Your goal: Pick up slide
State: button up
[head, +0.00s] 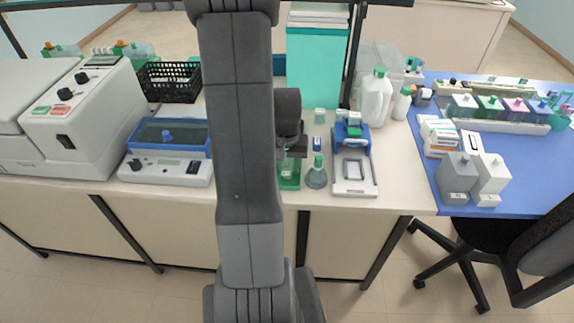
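I cannot make out a separate glass slide in the head view; it may be too small or hidden. A white and blue device (368,185) with a pale rectangular plate (353,170) on top stands near the bench's front edge. My arm crosses the middle of the view, and my gripper (292,152) points down over the bench, left of that device. It is just above or in front of a green container (289,181); I cannot tell if they touch. Its fingers are small and dark, so neither their opening nor anything between them is clear.
A green-topped flask (317,177) stands close right of the green container. White bottles (375,98) stand behind the device. A blue-topped instrument (166,170) is at left. The blue mat (530,165) at right holds staining jars (490,105), small boxes and grey-white containers. A chair stands front right.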

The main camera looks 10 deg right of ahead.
jog(key=shift+c, duration=0.4)
jog(key=c, duration=0.7)
jog(key=shift+o, duration=0.2)
